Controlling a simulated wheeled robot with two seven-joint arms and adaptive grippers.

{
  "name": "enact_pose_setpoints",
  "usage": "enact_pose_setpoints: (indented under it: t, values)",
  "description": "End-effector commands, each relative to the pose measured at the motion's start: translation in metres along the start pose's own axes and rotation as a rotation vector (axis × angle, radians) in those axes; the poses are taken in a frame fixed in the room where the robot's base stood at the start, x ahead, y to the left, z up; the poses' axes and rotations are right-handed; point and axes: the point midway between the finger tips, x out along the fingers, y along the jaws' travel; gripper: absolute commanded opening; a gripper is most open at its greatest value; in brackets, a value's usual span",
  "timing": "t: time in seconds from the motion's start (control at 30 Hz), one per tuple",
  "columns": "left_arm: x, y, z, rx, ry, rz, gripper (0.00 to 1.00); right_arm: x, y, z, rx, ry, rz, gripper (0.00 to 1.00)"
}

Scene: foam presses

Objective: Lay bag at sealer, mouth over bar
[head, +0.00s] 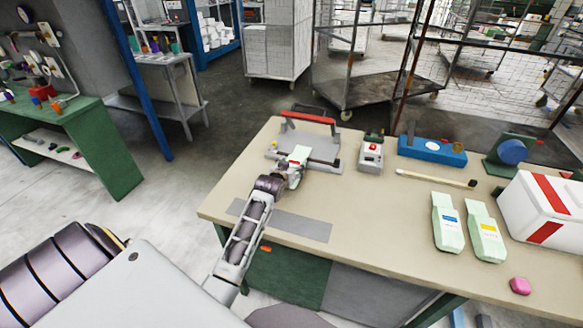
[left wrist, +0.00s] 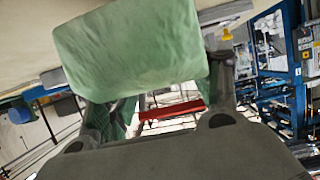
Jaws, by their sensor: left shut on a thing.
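A pale green bag (head: 300,153) is in my left gripper (head: 291,173), which is shut on it. In the left wrist view the bag (left wrist: 130,50) fills the upper middle, between the fingers. The sealer (head: 322,150), a grey press with a raised red handle (head: 308,117), stands at the table's back left. The bag's far end is over or on the sealer's front; I cannot tell whether it touches the bar. The red handle also shows in the left wrist view (left wrist: 172,110). The bag's mouth is not clear. My right gripper is not in view.
Two more pale green bags (head: 447,223) (head: 485,232) lie on the table (head: 380,240) at right. A small grey device (head: 370,157) stands right of the sealer. A blue box (head: 432,151), a brush (head: 435,178) and a white box (head: 535,205) are farther right. The table's middle is clear.

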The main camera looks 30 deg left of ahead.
Motion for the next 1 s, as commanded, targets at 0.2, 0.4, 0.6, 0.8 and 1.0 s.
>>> enact_pose_setpoints:
  t: [0.2,0.4,0.6,0.8,1.0]
  values:
    - [0.006,0.0,0.013,0.0,0.0,0.0,0.4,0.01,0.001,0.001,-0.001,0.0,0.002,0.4]
    - [0.01,0.0,0.024,0.0,-0.001,0.0,0.4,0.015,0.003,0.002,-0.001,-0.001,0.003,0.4]
    - [0.012,0.0,0.029,0.0,0.001,0.0,0.4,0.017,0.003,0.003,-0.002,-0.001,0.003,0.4]
    - [0.013,0.0,0.031,0.0,0.001,0.0,0.4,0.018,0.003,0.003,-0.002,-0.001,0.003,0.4]
    - [0.013,0.0,0.031,0.0,0.001,0.0,0.4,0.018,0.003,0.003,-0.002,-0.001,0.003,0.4]
